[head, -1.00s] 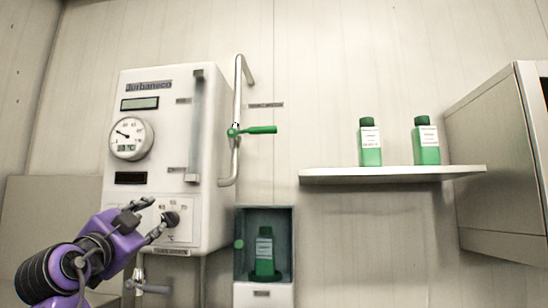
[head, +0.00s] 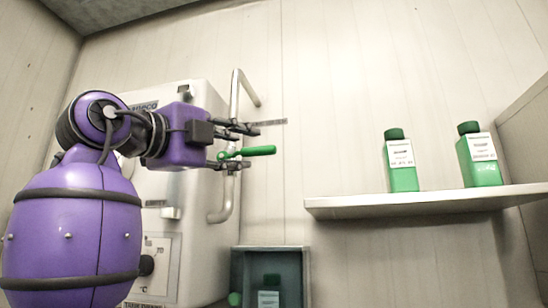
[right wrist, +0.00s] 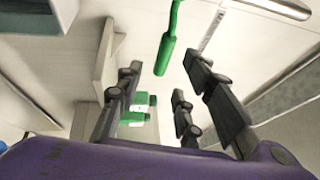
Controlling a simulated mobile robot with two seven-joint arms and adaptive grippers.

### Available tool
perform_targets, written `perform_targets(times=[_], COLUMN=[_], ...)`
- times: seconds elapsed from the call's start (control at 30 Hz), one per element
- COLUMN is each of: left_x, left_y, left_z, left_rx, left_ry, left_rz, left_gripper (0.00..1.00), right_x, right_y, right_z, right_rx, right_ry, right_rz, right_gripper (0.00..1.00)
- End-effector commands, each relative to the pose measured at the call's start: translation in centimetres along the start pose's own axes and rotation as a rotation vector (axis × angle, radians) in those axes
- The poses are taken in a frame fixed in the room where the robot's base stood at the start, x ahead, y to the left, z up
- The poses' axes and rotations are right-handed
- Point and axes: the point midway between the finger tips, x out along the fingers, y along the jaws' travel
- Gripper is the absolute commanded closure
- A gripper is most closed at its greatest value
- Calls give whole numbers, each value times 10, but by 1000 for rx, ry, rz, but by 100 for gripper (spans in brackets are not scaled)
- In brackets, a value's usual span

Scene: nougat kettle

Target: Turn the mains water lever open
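The mains water lever (head: 250,151) has a green handle on the white pipe (head: 234,100) beside the kettle panel. It points right, roughly level, tilted slightly up. My right gripper (head: 246,146) is open, its fingers pointing right, one above and one below the lever in the head view. In the right wrist view the green handle (right wrist: 166,52) shows between the open fingertips (right wrist: 164,72), at or just beyond them. I see no contact. My left gripper is not in view.
The white kettle panel (head: 190,240) is partly hidden behind my right arm. A shelf (head: 420,202) at right holds two green bottles (head: 401,165). Another bottle (head: 268,297) stands in a dark niche (head: 245,262) below.

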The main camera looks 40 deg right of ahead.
Motion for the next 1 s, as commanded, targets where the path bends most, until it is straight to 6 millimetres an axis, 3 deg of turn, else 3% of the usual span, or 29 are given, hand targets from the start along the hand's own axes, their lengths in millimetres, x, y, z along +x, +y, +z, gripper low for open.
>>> perform_targets(times=[0.17,0.63,1.0], left_x=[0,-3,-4], left_y=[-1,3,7], left_z=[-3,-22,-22], left_rx=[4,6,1], left_ry=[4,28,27], left_rz=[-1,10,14], left_gripper=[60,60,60], right_x=[4,70,77], right_y=[-3,-5,-2], right_z=[-3,-6,-2], right_rx=[13,14,9], right_ry=[5,6,3], right_rz=[3,1,2], right_gripper=[65,65,65])
